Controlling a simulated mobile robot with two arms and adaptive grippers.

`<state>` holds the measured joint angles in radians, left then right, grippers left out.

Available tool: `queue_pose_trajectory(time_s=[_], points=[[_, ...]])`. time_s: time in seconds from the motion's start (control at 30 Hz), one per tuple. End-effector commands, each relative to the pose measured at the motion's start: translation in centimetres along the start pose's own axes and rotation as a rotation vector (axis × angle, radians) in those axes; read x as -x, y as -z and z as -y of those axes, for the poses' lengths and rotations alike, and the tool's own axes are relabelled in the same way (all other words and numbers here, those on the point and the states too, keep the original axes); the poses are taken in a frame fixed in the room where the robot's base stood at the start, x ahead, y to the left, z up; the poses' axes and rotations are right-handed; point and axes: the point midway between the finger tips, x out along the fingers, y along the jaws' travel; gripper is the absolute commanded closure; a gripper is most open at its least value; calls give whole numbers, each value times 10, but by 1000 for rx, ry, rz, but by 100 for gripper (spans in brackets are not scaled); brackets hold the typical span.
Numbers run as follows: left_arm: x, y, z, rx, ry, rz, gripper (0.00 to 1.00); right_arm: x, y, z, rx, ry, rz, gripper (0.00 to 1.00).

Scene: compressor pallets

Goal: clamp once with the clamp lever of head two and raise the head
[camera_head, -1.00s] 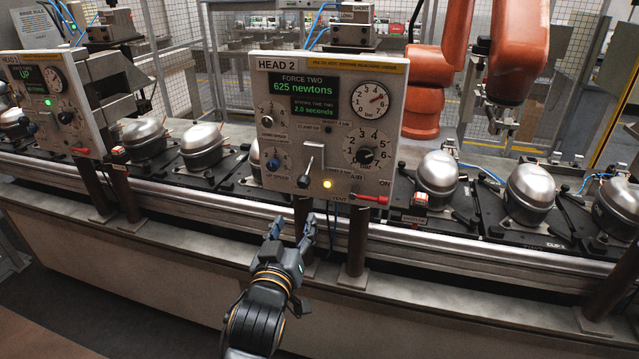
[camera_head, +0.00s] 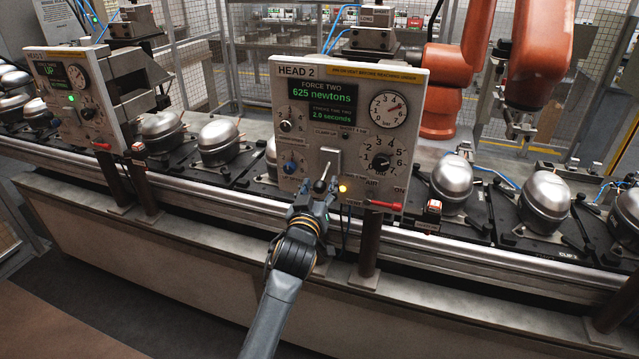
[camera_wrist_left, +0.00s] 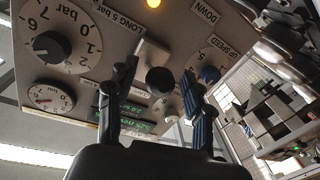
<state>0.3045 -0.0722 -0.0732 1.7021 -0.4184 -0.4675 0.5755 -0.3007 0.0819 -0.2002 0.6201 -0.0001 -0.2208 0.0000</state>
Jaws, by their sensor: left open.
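The head two panel (camera_head: 350,100) stands upright on posts; its display (camera_head: 322,99) reads "FORCE TWO 625 newtons" and 2.0 seconds. The clamp lever (camera_head: 325,172) is a short rod with a black ball knob on a pale plate low on the panel. My left gripper (camera_head: 316,197) is just in front of the lever and partly covers it. In the left wrist view the open fingers of my left gripper (camera_wrist_left: 158,92) stand on either side of the black lever knob (camera_wrist_left: 160,80). I cannot tell whether they touch it. My right gripper is out of view.
An amber lamp (camera_head: 343,188) glows beside the lever, and a red handle (camera_head: 384,205) sticks out to its right. The head one panel (camera_head: 75,100) stands at left, reading "UP". Silver compressors (camera_head: 452,178) line the conveyor. An orange robot arm (camera_head: 540,55) stands behind.

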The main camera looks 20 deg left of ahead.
Motion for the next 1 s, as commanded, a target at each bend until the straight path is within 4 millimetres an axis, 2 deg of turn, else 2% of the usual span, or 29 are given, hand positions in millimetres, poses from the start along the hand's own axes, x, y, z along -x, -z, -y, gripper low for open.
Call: queue_pose_trajectory(time_s=[0.33,0.37,0.6,0.87,1.0], points=[[-4,0,0,-1,0,-1,48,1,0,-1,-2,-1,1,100],[-4,0,0,-1,0,-1,52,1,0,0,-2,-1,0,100],[-4,0,0,-1,0,0,100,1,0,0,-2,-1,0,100],[-5,0,0,-1,1,3,100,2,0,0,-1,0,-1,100],[-12,3,-2,-5,6,23,100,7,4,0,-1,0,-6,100]])
